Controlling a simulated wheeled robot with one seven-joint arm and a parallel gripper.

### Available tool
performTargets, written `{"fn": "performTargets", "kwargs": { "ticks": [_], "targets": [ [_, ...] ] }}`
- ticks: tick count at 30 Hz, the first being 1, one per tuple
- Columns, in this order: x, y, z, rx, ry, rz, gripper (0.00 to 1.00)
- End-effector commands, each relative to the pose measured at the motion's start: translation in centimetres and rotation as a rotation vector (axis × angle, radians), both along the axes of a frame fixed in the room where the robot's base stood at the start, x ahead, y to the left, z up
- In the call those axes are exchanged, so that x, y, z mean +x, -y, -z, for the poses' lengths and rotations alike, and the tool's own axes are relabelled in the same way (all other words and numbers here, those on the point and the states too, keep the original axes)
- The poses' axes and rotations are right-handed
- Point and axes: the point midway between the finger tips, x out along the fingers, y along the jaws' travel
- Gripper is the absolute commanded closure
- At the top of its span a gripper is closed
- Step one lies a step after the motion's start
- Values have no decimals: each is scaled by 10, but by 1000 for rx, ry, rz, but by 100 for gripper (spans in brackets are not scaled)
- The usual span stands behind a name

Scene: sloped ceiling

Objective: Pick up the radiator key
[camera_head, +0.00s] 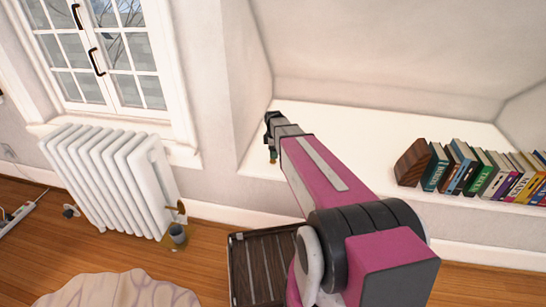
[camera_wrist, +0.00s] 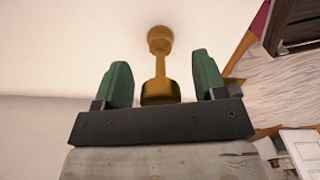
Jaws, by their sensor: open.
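The radiator key (camera_wrist: 160,66) is a brass-coloured piece with a round knob at one end, a thin stem and a wider end. In the wrist view it shows against the white ledge, its wider end nearest my gripper's body. My gripper (camera_wrist: 160,62) is open, with one green finger on each side of the key and a visible gap to both. In the head view my gripper (camera_head: 272,154) is over the left end of the ledge; the key cannot be made out clearly there. I cannot tell how far the fingers reach down around it.
The white ledge (camera_head: 340,125) sits under the sloped ceiling, with a row of books (camera_head: 480,175) and a wooden bookend (camera_head: 412,163) at right. A white radiator (camera_head: 110,180) stands at left under the window. A dark wooden crate (camera_head: 238,262) is on the floor below.

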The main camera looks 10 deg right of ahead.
Motion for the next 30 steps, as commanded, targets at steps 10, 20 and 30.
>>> {"fn": "performTargets", "kwargs": {
  "ticks": [10,20,30],
  "targets": [
    [0,0,0,0,1,0,87],
    [0,0,-1,0,1,0,91],
    [0,0,-28,0,2,0,91]
  ]
}}
